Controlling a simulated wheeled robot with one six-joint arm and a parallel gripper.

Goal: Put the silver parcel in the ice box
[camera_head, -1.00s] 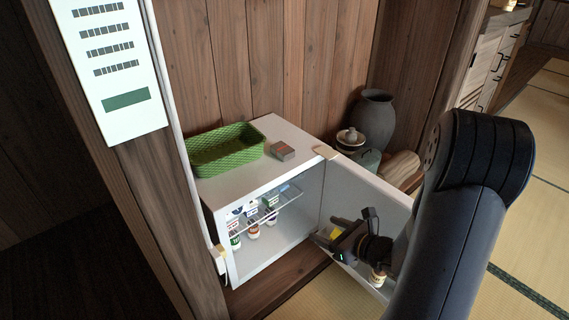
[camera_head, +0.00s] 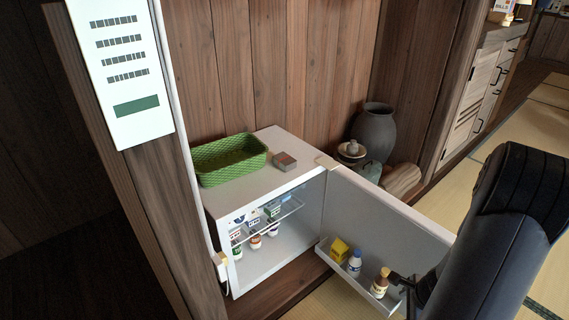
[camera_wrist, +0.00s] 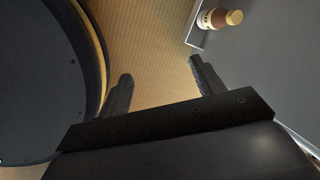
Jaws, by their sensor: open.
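The ice box is a small white fridge (camera_head: 235,208) standing against the wooden wall, with its door (camera_head: 385,220) wide open to the right. A small grey-brown box (camera_head: 284,161) lies on its top and may be the silver parcel; no other parcel shows. My gripper is mostly hidden behind my arm at the lower right of the head view. In the wrist view my gripper (camera_wrist: 160,69) is open and empty, with the door shelf and a brown bottle (camera_wrist: 219,19) beyond its right finger.
A green basket (camera_head: 230,160) sits on the fridge top, left of the small box. Small bottles stand inside around a wire shelf (camera_head: 285,212). The door shelf (camera_head: 362,291) holds a yellow box (camera_head: 339,250) and bottles. A dark vase (camera_head: 375,133) stands behind the door.

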